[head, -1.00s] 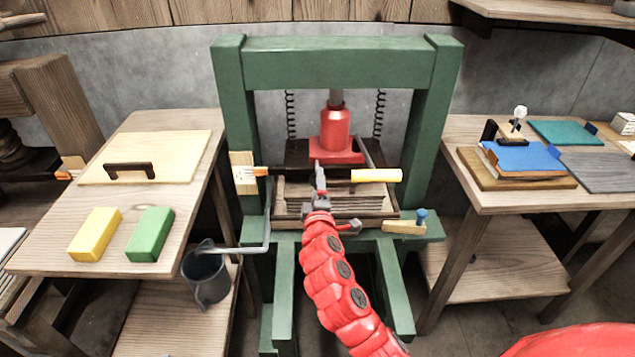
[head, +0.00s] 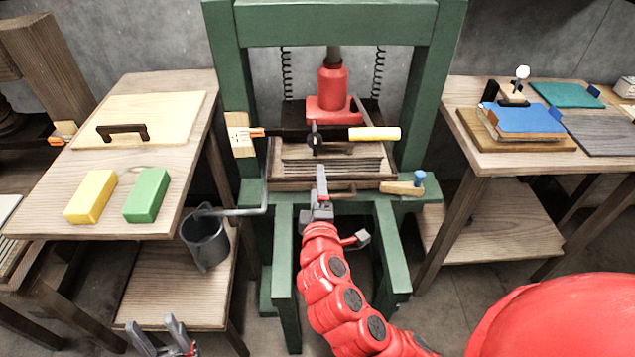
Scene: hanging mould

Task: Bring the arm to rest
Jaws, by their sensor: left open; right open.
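My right gripper (head: 321,190) is at the end of the red arm that reaches up from the lower right. It is open and empty, in front of the green press (head: 335,66) and just short of the wooden mould tray (head: 330,170) on its bed. Its fingers are seen nearly edge-on. My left gripper (head: 158,335) shows at the bottom left edge, open and empty, in front of the left table's lower shelf. A dark bar with a yellow grip (head: 374,134) lies across the press above the tray, apart from my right gripper.
A red jack (head: 332,90) stands in the press. The right table holds a blue book (head: 523,118).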

